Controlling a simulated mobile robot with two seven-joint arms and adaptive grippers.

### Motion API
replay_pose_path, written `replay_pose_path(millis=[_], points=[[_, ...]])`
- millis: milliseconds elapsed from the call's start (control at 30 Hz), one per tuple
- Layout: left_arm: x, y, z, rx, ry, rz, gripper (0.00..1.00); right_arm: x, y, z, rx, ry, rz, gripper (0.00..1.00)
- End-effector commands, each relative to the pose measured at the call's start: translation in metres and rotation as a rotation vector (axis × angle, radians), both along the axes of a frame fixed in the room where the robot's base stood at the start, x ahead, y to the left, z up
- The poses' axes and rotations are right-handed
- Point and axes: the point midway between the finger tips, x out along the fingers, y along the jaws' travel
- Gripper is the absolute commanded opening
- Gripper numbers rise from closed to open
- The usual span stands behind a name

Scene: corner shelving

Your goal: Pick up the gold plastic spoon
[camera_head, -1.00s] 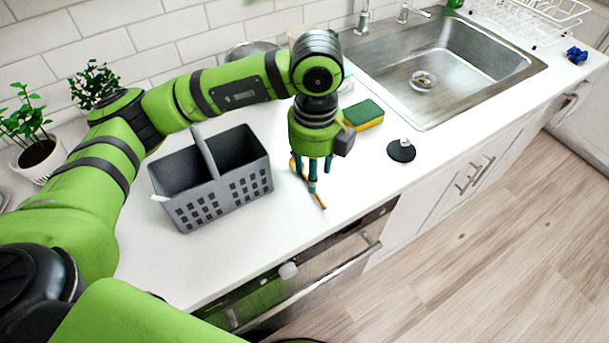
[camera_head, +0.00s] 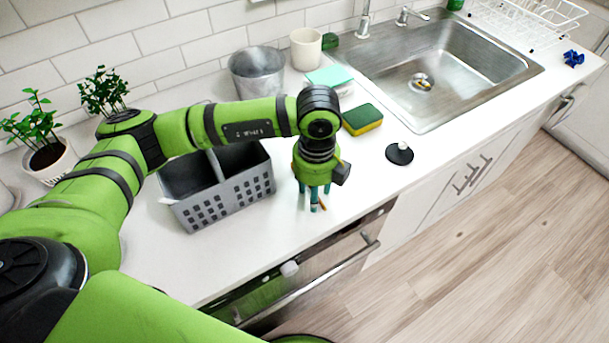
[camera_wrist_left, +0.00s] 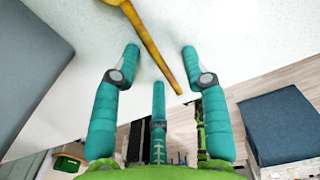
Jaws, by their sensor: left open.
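The gold plastic spoon (camera_wrist_left: 150,45) lies on the white counter in the left wrist view. Its handle runs down between my fingertips, and its bowl is cut off at the top edge. In the head view only small bits of it, such as the handle end (camera_head: 323,206), show by the fingers. My left gripper (camera_head: 315,203) points down low over the counter at the spoon. Its teal fingers are spread in the left wrist view (camera_wrist_left: 160,62), with the handle between them and no grip on it. My right gripper is out of view.
A grey caddy (camera_head: 232,199) stands just left of the gripper. A green-yellow sponge (camera_head: 362,120), a black disc with a knob (camera_head: 399,154) and the sink (camera_head: 435,75) are to the right. A metal bucket (camera_head: 257,74) and cup (camera_head: 306,48) stand behind. The counter's front edge is close.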

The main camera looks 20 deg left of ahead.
Motion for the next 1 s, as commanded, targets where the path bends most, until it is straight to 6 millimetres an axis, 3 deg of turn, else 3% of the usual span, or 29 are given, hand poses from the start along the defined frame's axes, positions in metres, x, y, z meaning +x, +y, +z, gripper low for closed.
replay_pose_path(millis=[267, 300, 533, 1000], points=[[-0.0002, -0.0004, -0.0035, -0.001, 0.001, -0.001, 0.45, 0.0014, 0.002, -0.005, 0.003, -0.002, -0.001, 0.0], [-0.0002, -0.0004, -0.0029, -0.001, 0.001, -0.001, 0.37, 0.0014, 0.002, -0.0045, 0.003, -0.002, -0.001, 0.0], [-0.0002, -0.0002, -0.0029, -0.001, 0.001, -0.001, 0.06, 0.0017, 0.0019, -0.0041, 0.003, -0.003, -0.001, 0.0], [-0.0001, -0.0001, -0.0004, 0.0, 0.0, 0.0, 0.05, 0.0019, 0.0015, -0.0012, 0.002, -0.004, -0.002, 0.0]])
